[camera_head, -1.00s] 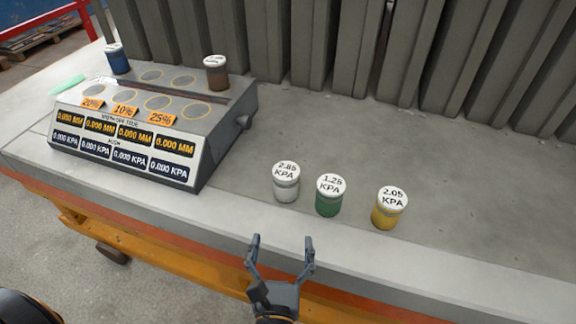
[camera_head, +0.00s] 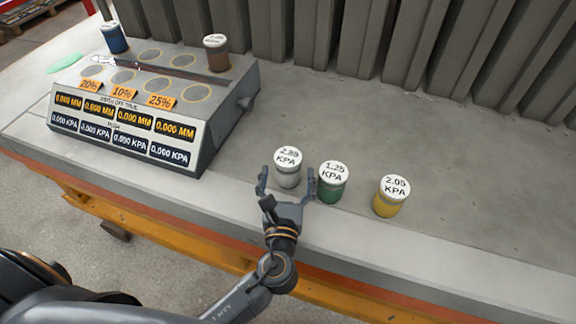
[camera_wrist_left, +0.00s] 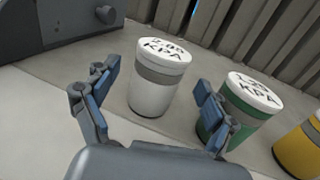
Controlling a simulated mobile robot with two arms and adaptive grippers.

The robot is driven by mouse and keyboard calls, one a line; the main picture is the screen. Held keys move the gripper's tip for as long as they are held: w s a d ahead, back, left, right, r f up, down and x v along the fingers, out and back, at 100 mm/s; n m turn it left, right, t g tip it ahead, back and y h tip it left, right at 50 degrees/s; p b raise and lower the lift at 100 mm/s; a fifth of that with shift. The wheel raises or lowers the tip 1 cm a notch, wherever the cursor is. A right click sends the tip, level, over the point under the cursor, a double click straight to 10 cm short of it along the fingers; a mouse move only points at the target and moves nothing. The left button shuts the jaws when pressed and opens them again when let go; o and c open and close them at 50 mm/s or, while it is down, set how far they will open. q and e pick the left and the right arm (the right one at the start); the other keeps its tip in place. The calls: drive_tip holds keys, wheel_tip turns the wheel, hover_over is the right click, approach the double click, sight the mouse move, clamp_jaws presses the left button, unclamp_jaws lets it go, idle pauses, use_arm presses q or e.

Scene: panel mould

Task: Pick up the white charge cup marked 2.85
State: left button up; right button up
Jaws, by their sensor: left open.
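The white charge cup (camera_head: 288,168), its lid marked 2.85 KPA, stands upright on the grey bench. My left gripper (camera_head: 287,180) is open and empty, with its two fingers on either side of the cup's near side. In the left wrist view the white cup (camera_wrist_left: 155,82) stands just beyond and between the open fingers (camera_wrist_left: 152,108); I see no finger touching it. The right finger overlaps the green cup (camera_wrist_left: 238,105) in that view. My right gripper is not in view.
The green cup (camera_head: 332,184) marked 1.25 stands close to the right of the white one. A yellow cup (camera_head: 391,197) marked 2.05 stands farther right. A grey console (camera_head: 205,128) with displays, a blue cup (camera_head: 114,37) and a brown cup (camera_head: 216,54) is at left. Grey slabs (camera_head: 410,50) line the back.

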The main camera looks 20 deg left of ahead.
use_arm(q)
drive_tip(key=x, duration=0.3)
drive_tip(key=shift+w+a, duration=0.1)
drive_tip(key=shift+w, duration=0.25)
drive_tip(key=shift+s, duration=0.1)
drive_tip(key=shift+c, duration=0.2)
drive_tip(key=c, duration=1.6)
drive_tip(key=shift+o, duration=0.2)
drive_tip(key=shift+r, duration=0.1)
